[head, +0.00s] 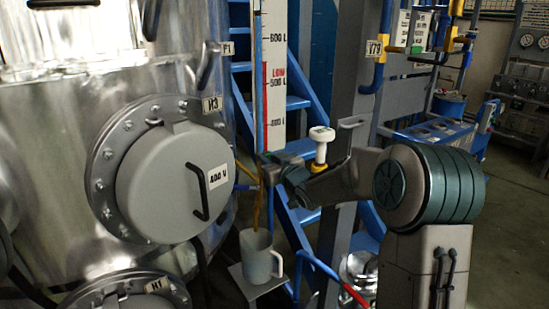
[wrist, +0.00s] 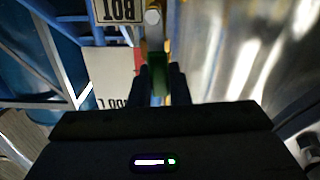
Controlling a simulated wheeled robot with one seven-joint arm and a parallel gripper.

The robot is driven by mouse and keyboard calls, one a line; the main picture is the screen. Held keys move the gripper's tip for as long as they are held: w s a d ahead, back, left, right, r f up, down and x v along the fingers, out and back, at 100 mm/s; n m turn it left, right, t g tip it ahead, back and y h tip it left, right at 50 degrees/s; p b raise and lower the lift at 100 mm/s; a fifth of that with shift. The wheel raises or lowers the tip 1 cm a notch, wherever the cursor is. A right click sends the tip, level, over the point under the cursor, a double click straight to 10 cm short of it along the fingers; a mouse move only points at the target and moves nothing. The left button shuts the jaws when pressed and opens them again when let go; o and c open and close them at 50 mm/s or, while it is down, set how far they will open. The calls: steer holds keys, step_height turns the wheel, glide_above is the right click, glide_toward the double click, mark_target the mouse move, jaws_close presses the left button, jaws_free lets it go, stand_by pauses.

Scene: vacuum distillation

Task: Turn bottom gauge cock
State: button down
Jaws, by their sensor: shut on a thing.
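The level gauge (head: 273,85) is a tall scale with a red column, standing beside the steel vessel in the head view. My gripper (head: 270,168) is at the gauge's lower end, and its fingers hide most of the fitting there. In the wrist view, my gripper (wrist: 158,85) has its two dark fingers closed on either side of a green handle, the bottom gauge cock (wrist: 157,70). A pale round fitting end (wrist: 153,17) shows just beyond it. An upside-down label reading "BOT" (wrist: 119,9) is beside the fitting.
The steel vessel (head: 60,110) with its round grey hatch (head: 165,185) is close on the left. A grey mug (head: 258,258) stands on a small plate (head: 250,285) below the gripper. Blue stairs (head: 297,103) and a grey column (head: 350,100) are behind the arm.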

steer(key=shift+f, duration=0.15)
steer(key=c, duration=1.6)
jaws_free()
steer(key=shift+s, duration=0.1)
steer(key=shift+c, duration=0.2)
steer(key=shift+d, duration=0.1)
steer(key=shift+s+d, duration=0.1)
steer(key=shift+s, duration=0.1)
steer(key=v, duration=1.3)
steer(key=shift+s, duration=0.15)
